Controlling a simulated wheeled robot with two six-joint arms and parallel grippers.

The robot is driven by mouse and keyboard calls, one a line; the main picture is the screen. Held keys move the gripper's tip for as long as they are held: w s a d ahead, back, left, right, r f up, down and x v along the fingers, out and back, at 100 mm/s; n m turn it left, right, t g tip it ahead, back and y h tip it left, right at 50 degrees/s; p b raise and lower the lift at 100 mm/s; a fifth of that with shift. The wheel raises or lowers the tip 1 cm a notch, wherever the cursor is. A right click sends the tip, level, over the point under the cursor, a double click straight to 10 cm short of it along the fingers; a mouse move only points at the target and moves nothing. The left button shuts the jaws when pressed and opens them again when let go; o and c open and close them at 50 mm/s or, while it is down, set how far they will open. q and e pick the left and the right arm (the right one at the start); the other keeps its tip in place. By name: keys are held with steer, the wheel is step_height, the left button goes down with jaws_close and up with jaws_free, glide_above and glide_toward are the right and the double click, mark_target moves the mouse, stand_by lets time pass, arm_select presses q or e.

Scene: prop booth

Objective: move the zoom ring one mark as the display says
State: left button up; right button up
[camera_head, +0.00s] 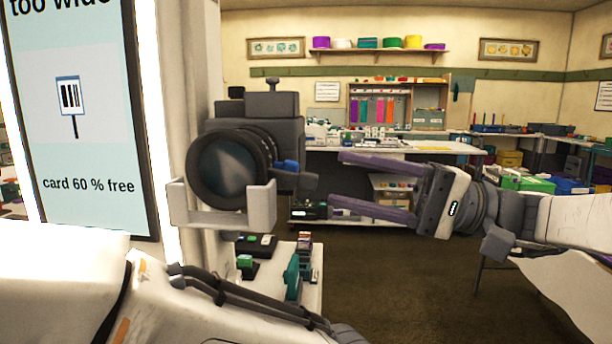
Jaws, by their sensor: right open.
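A dark camera (272,105) stands at centre left, its large lens (224,172) facing me. The zoom ring (262,148) runs around the lens, with a small blue tab (288,165) at its right side. Its marks are too small to read. The display (85,120) at the left reads "too wide", partly cut off at the top, and "card 60 % free". My right gripper (337,180) is open and empty. Its purple fingers point left, just right of the camera, apart from the blue tab. My left arm crosses the lower left; its gripper is out of view.
A light grey bracket (262,205) stands in front of and below the lens. A low white shelf (312,296) below holds small dark and green items. A far table (420,148) and a wall shelf (375,54) with colourful tubs are behind. Open carpet lies below my right gripper.

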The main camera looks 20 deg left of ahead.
mark_target(304, 172)
steer(key=x, duration=0.6)
steer(key=shift+s+a, duration=0.1)
steer(key=shift+a, duration=0.15)
steer(key=shift+c, duration=0.3)
